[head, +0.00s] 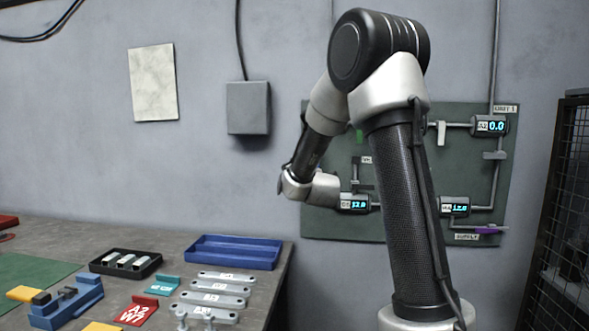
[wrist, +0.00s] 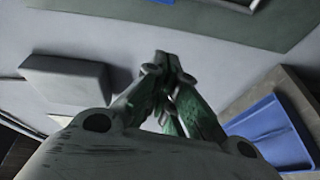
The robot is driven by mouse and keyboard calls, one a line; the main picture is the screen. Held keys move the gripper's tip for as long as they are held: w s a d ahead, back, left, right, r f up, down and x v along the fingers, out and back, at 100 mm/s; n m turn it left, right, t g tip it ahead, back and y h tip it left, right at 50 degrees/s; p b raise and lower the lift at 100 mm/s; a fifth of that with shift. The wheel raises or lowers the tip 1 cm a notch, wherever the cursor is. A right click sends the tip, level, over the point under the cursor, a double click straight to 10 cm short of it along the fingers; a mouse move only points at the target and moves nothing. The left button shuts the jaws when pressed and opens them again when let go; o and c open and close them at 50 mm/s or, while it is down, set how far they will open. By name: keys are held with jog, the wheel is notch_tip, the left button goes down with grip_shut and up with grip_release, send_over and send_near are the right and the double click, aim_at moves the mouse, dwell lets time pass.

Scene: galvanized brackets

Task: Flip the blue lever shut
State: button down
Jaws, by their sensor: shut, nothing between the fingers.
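A dark green wall panel (head: 400,228) carries pipes, gauges and small levers, partly hidden behind my arm in the head view. A blue patch (wrist: 154,1) is cut off at the top edge of the wrist view, by the panel (wrist: 290,25); I cannot tell if it is the blue lever. No blue lever shows clearly in the head view. My gripper (wrist: 166,62) is shut and empty in the wrist view, its fingertips together in front of the grey wall. In the head view I cannot make out its fingers.
The panel also has a white lever (head: 441,132), a green one (head: 359,136) and a purple one (head: 490,230). A grey box (head: 248,108) hangs on the wall to its left. A workbench (head: 200,238) with a blue tray (head: 233,253) stands below. A mesh cage (head: 565,210) is at right.

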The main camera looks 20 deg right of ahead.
jog(key=shift+r+n, duration=0.5)
jog(key=shift+n, duration=0.2)
jog(key=w+d, duration=0.6)
jog(key=w, duration=0.1)
jog(key=shift+w, duration=0.15)
